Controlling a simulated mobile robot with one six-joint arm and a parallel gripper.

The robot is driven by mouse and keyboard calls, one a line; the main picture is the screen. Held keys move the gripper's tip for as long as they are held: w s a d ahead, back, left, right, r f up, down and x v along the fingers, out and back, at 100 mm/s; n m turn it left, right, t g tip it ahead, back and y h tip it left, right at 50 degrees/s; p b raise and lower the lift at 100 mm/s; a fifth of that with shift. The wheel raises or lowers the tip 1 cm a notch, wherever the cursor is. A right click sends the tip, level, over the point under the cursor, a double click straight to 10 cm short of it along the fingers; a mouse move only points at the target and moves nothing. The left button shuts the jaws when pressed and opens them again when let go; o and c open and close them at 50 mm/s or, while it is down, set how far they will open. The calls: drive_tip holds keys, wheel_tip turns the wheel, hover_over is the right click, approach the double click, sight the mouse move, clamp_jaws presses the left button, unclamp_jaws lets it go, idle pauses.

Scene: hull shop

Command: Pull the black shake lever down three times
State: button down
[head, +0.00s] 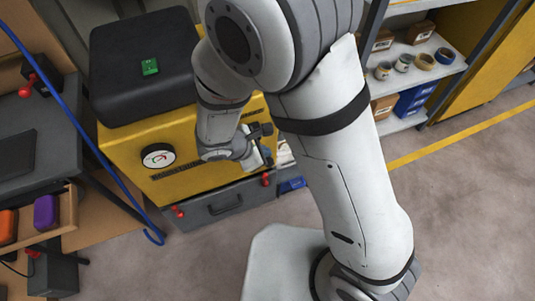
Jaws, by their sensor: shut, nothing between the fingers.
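A yellow machine (130,147) with a black top (142,65) stands at the left in the head view. A round white gauge (158,156) is on its front. My gripper (265,153) is at the right part of that front, small and partly hidden by my own wrist. It looks shut, with nothing seen between its fingers. I cannot pick out the black shake lever for sure. Dark parts show around the gripper, but I cannot tell whether any of them is the lever or whether the gripper touches it.
A green piece (149,67) lies on the black top. A grey drawer box (225,203) with red latches sits below the machine. A blue hose (100,135) hangs at the left, beside a grey bench (40,125). Shelves (432,72) stand at the back right. The floor at the right is clear.

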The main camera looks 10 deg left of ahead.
drive_tip(key=shift+s+d+f+b, duration=0.15)
drive_tip(key=shift+s+f+b, duration=0.1)
drive_tip(key=shift+f+b, duration=0.45)
drive_tip(key=shift+s+d+f+b, duration=0.15)
drive_tip(key=shift+s+f+b, duration=0.05)
drive_tip(key=shift+f+b, duration=0.55)
drive_tip(key=shift+s+d+f+b, duration=0.15)
drive_tip(key=shift+s+f+b, duration=0.1)
drive_tip(key=shift+f+b, duration=0.45)
idle(1.6)
drive_tip(key=shift+r, duration=0.1)
idle(0.5)
wheel_tip(320, 180, up, 6)
drive_tip(key=w+a+p, duration=0.1)
drive_tip(key=w+p, duration=0.1)
drive_tip(key=p, duration=0.3)
drive_tip(key=shift+a, duration=0.15)
drive_tip(key=shift+r, duration=0.1)
idle(0.4)
drive_tip(key=shift+w+a+r+p, duration=0.15)
drive_tip(key=shift+w+r+p, duration=0.1)
drive_tip(key=shift+r+p, duration=0.5)
drive_tip(key=shift+w+a+r+p, duration=0.1)
drive_tip(key=shift+w+r+p, duration=0.1)
drive_tip(key=shift+r+p, duration=0.5)
drive_tip(key=shift+w+a+r+p, duration=0.15)
drive_tip(key=shift+w+r+p, duration=0.1)
drive_tip(key=shift+r+p, duration=0.45)
drive_tip(key=shift+r, duration=0.1)
